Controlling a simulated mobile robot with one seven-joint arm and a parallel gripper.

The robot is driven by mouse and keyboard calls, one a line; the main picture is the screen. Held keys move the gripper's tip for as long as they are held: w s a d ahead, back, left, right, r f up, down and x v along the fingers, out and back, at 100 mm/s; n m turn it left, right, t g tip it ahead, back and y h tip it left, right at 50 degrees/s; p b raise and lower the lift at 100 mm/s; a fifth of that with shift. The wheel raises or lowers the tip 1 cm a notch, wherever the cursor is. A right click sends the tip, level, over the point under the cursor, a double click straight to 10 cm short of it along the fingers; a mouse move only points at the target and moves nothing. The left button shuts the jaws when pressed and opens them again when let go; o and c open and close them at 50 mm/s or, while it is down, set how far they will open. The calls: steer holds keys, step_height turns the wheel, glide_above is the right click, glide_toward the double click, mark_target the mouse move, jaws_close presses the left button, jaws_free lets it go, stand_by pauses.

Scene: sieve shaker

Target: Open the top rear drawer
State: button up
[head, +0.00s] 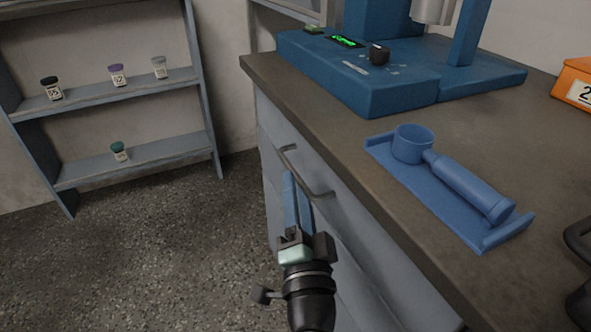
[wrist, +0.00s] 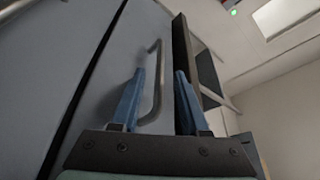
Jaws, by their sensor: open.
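The grey-blue drawer front (head: 318,166) is just under the worktop and looks flush with the cabinet. Its grey bar handle (head: 311,191) runs along the front. In the wrist view the handle (wrist: 158,85) lies between my two blue fingers in the picture, closer to the left finger. My gripper (head: 294,176) is open beside the handle in the head view, and its fingers (wrist: 160,72) hold nothing. I cannot tell whether a finger touches the handle. My gripper hides part of the drawer fronts below.
The worktop (head: 330,125) overhangs the drawers. It bears a blue machine (head: 375,90) and a blue tray (head: 480,238) with a blue handled cup (head: 412,143). A shelf (head: 130,160) with small jars stands at the left. The floor (head: 150,255) between is clear.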

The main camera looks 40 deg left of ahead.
steer(key=shift+x, duration=2)
steer(key=shift+c, duration=0.2)
jaws_close()
